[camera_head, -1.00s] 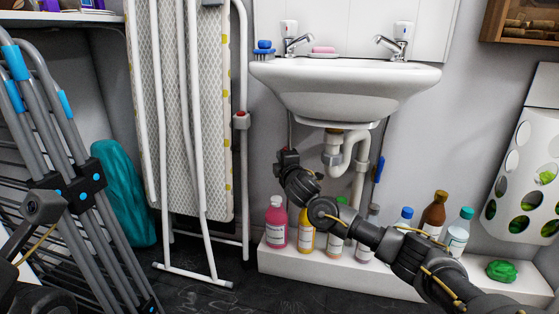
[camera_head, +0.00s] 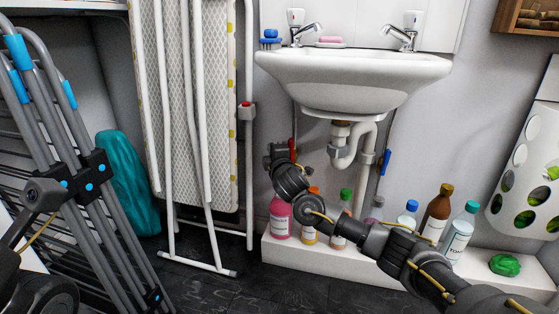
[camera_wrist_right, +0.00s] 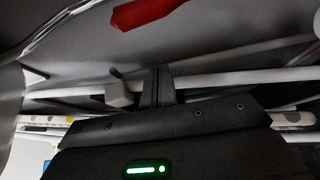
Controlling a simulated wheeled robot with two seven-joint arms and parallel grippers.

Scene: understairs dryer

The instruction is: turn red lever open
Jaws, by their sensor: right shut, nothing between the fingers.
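The red lever (camera_head: 292,146) is on the thin pipe under the left side of the sink. It stands about upright, partly hidden by my right gripper. In the right wrist view the red lever (camera_wrist_right: 145,12) is at the top edge, beyond the fingers and apart from them. My right gripper (camera_head: 277,153) is just left of the lever in the head view. Its fingers (camera_wrist_right: 156,82) are shut and empty. Part of my left arm shows at the left, but its gripper is not in view.
The sink (camera_head: 350,80) hangs above, with a white drain pipe (camera_head: 352,150) and a blue lever (camera_head: 386,162) to the right. Several bottles stand on a white ledge (camera_head: 285,250) below. A folded ironing board (camera_head: 190,110) and a grey rack (camera_head: 75,170) are at the left.

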